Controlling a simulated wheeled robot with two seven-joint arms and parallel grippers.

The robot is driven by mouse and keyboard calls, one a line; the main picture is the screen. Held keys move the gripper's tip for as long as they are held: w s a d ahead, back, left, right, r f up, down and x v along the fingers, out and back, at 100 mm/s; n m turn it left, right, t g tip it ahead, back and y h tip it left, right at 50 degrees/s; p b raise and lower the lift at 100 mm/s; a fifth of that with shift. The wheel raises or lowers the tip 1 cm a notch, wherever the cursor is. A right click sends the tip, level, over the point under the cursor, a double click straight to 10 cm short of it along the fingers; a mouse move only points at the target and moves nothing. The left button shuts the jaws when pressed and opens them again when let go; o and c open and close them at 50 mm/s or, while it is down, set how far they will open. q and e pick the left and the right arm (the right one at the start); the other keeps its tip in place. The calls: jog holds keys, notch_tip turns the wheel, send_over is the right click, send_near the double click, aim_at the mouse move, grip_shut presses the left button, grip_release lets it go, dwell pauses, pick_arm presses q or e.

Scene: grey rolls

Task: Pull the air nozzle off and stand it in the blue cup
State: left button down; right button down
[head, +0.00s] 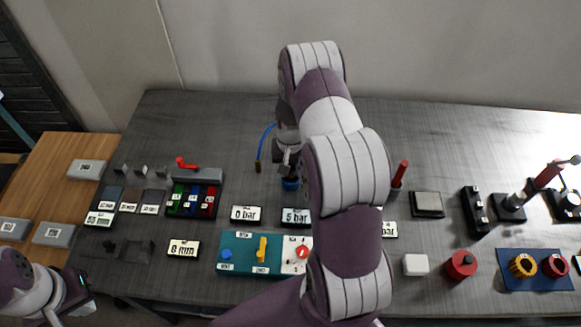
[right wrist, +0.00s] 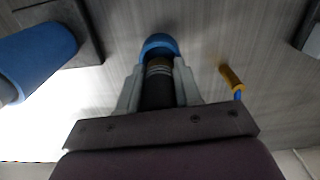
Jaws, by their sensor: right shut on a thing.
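My right gripper (head: 287,163) points down at the back middle of the table, partly hidden by my own arm. In the right wrist view its fingers (right wrist: 160,90) are shut on the air nozzle (right wrist: 158,92), a dark cylinder with pale rings. The blue cup (head: 290,184) is right below the gripper; in the right wrist view the cup (right wrist: 160,43) shows around the nozzle's far end. I cannot tell how deep the nozzle is in it. A blue hose (head: 266,135) with a brass end (head: 257,167) hangs apart, left of the gripper. My left gripper (head: 77,292) is at the lower left, its jaws unclear.
A tray of coloured blocks (head: 193,199) and a red-handled device (head: 197,173) stand left. A teal panel with knobs (head: 240,268) lies in front. Pressure labels (head: 246,215) lie between. A red-handled tool (head: 399,175) stands right. A large blue cylinder (right wrist: 38,58) is near the right wrist.

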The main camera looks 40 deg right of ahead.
jog(key=shift+f, duration=0.15)
jog(key=shift+f+b, duration=0.5)
jog(key=shift+f, duration=0.05)
jog(key=shift+r+p, duration=0.65)
jog(key=shift+r, duration=0.1)
dwell(1.0)
jog(key=shift+f, duration=0.2)
jog(key=shift+f+b, duration=0.3)
jog(key=shift+f, duration=0.2)
jog(key=shift+r, duration=0.1)
jog(key=shift+r+p, duration=0.6)
jog(key=shift+p, duration=0.05)
